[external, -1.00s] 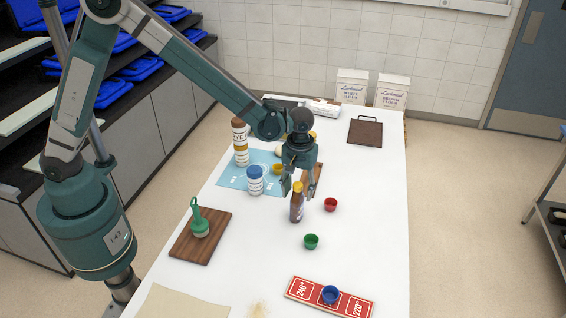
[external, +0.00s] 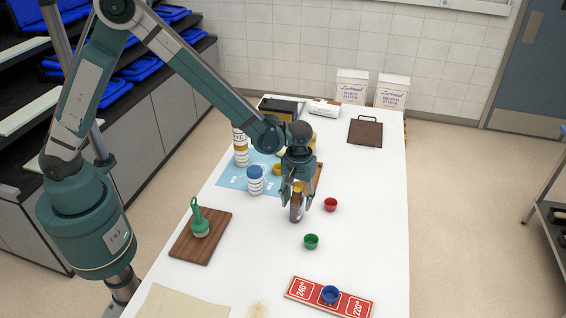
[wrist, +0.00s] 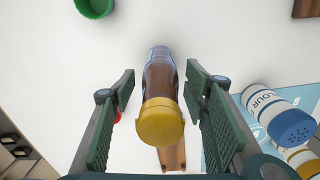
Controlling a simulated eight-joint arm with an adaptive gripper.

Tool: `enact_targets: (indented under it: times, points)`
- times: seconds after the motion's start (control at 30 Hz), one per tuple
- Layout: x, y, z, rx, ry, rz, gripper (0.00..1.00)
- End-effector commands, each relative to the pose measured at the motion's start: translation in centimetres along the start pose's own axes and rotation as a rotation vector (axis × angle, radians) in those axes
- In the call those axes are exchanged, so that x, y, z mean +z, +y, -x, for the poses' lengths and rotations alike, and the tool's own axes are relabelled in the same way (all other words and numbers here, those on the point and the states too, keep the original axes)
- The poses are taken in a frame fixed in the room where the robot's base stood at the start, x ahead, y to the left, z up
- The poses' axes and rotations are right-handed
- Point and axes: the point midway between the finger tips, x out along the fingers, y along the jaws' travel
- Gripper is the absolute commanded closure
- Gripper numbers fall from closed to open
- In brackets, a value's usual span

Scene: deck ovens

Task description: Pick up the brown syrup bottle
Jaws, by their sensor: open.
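The brown syrup bottle (external: 296,208) stands upright on the white table (external: 370,230). My gripper (external: 297,200) is over it, pointing down, with its fingers on either side of the bottle's upper part. In the wrist view the bottle (wrist: 160,82) with its yellow cap (wrist: 160,122) lies between the two open finger pads of my gripper (wrist: 158,118). Gaps show between the pads and the bottle on both sides.
A red cup (external: 330,204) stands close right of the bottle and a green cup (external: 311,241) in front. A blue-capped white jar (external: 255,182) is to the left on a light blue mat (external: 228,181). A brush (external: 199,222) rests on a wooden board (external: 186,245).

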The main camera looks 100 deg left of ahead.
Motion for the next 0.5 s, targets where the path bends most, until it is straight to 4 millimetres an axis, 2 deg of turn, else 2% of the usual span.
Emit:
enact_targets:
  times: [0.2, 0.5]
  points:
    - [0.0, 0.0, -1.5, 0.000, 0.000, 0.000, 0.55]
    - [0.0, 0.0, -1.7, 0.000, 0.000, 0.000, 0.55]
